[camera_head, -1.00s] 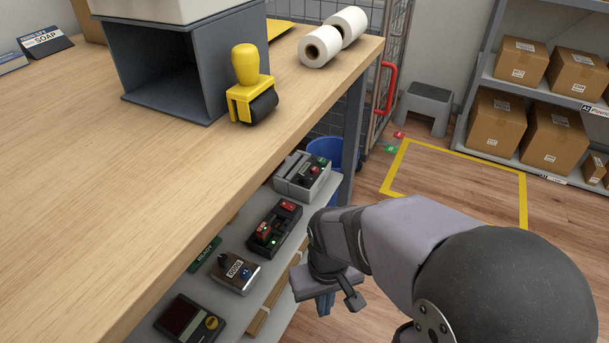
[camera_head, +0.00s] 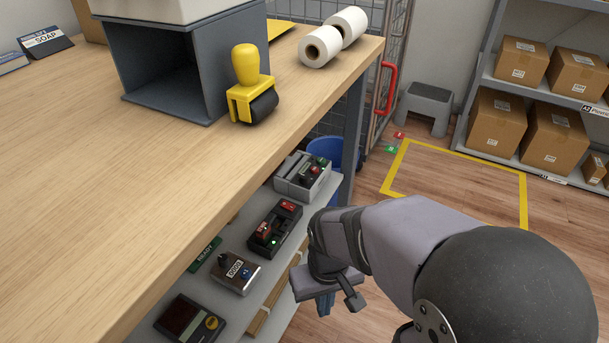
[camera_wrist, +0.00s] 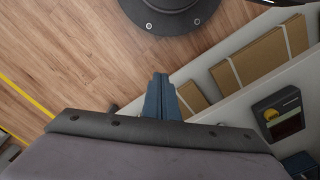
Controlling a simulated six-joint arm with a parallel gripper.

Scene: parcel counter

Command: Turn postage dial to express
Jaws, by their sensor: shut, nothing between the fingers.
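Several small control devices stand on the lower shelf under the counter. One silver and brown box (camera_head: 236,272) has a black knob (camera_head: 223,260) and a white label. A grey box (camera_head: 302,177) farther back also carries a dark knob, with a red and a green part. I cannot read which one is marked for postage, nor any express mark. My gripper (camera_head: 325,304) hangs in front of the shelf, to the right of the devices and apart from them. Its blue fingers show in the wrist view (camera_wrist: 161,98), shut together and empty.
A black device (camera_head: 275,228) with red parts and a green light sits between the two knob boxes. A dark-screened device (camera_head: 188,320) is nearest. Flat cardboard (camera_wrist: 258,60) stands below the shelf. The counter edge overhangs the devices. The floor (camera_head: 420,175) at the right is open.

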